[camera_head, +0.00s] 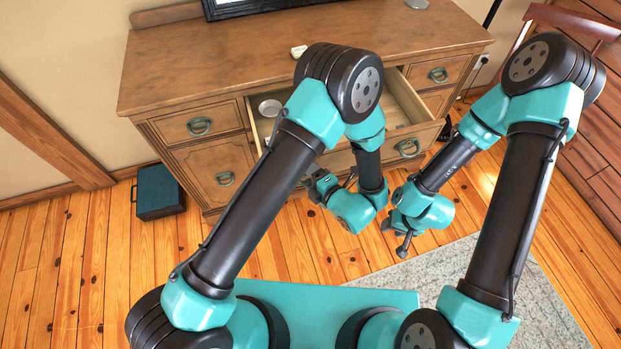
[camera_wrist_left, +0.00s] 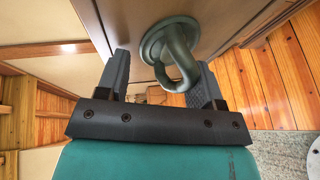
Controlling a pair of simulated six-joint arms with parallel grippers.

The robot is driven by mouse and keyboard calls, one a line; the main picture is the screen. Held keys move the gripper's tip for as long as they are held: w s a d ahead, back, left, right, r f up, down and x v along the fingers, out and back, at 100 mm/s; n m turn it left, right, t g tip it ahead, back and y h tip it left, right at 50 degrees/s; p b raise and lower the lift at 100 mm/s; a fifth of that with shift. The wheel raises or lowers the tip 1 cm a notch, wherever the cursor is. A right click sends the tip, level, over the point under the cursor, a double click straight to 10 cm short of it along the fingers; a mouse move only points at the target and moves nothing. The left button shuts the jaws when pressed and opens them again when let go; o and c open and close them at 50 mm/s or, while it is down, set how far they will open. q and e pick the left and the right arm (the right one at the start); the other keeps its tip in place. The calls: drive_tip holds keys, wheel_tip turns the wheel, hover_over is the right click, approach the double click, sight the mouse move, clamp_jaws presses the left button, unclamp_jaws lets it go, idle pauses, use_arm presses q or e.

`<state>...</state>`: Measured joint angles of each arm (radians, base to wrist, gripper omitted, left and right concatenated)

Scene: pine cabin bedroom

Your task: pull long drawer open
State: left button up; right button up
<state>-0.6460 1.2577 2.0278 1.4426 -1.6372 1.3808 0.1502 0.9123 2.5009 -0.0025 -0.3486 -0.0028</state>
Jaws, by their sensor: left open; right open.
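The long drawer (camera_head: 425,134) is the wide top-middle drawer of a wooden dresser. It stands out from the dresser, with its inside showing. Its right ring handle (camera_head: 407,147) is in plain sight. My left gripper (camera_head: 322,186) is in front of the drawer front, partly covered by my own arm in the head view. In the left wrist view the left gripper (camera_wrist_left: 160,85) is open, and a grey-green ring handle (camera_wrist_left: 178,58) lies between its fingers, closer to the right finger. My right gripper (camera_head: 394,238) is open and empty, lower and in front of the dresser.
The dresser top (camera_head: 220,55) carries a small pale object (camera_head: 299,51) and a dark-framed item (camera_head: 260,6). A round pale object (camera_head: 270,107) lies in the drawer. A dark teal box (camera_head: 159,191) stands on the floor at left. A grey rug (camera_head: 440,275) lies in front.

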use_arm(q)
drive_tip(key=o, duration=0.6)
drive_tip(key=s, duration=0.2)
drive_tip(key=s+r, duration=0.1)
drive_tip(key=s, duration=0.1)
drive_tip(key=s+r, duration=0.1)
drive_tip(key=s, duration=0.1)
drive_tip(key=shift+d, duration=0.3)
drive_tip(key=s, duration=0.3)
drive_tip(key=shift+s+d+r, duration=0.1)
drive_tip(key=shift+s, duration=0.1)
drive_tip(key=c, duration=0.6)
drive_tip(key=shift+s+d+r, duration=0.15)
drive_tip(key=shift+s, duration=1.5)
drive_tip(key=shift+s+d+r, duration=0.1)
drive_tip(key=shift+s, duration=1.55)
drive_tip(key=shift+c, duration=0.2)
